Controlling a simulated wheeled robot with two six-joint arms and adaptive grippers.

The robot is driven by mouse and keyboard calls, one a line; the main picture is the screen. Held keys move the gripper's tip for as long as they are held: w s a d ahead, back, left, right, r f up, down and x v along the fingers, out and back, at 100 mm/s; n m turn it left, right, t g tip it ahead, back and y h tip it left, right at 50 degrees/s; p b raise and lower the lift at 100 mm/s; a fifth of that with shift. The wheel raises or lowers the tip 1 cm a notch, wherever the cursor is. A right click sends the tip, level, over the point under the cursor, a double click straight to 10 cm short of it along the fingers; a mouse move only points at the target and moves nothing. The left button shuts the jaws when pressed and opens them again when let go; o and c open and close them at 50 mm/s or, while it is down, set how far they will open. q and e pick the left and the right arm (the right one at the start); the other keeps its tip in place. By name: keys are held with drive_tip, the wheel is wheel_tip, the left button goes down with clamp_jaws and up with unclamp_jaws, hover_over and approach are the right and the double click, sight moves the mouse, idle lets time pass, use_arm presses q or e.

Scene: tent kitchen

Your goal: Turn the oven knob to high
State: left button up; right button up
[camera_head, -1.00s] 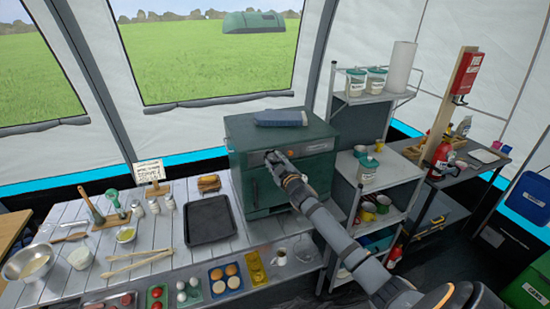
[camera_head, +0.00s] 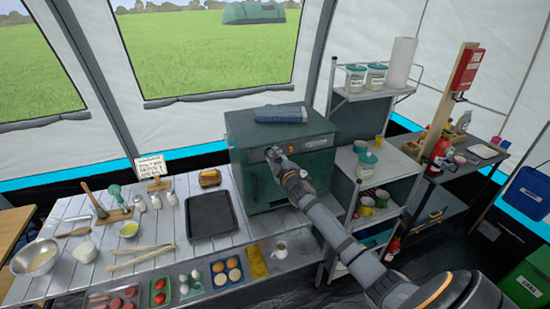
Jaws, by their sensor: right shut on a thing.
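The green oven (camera_head: 262,185) stands on the metal end of the table, with a lighter control panel (camera_head: 316,143) across its upper front. My right arm reaches up from the lower right. My right gripper (camera_head: 271,153) is at the left part of that panel and is shut on the oven knob. The gripper covers the knob, so its pointer and setting cannot be made out. A small orange spot shows on the panel just right of the gripper. My left gripper is not in view.
A black baking tray (camera_head: 210,215) lies left of the oven. A folded blue cloth (camera_head: 281,113) is on top of the oven. A metal shelf unit (camera_head: 392,165) with tubs and cups stands close on the right, beside my arm.

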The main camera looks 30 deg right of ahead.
drive_tip(key=o, duration=1.1)
drive_tip(key=shift+o, duration=0.2)
drive_tip(key=v, duration=1.2)
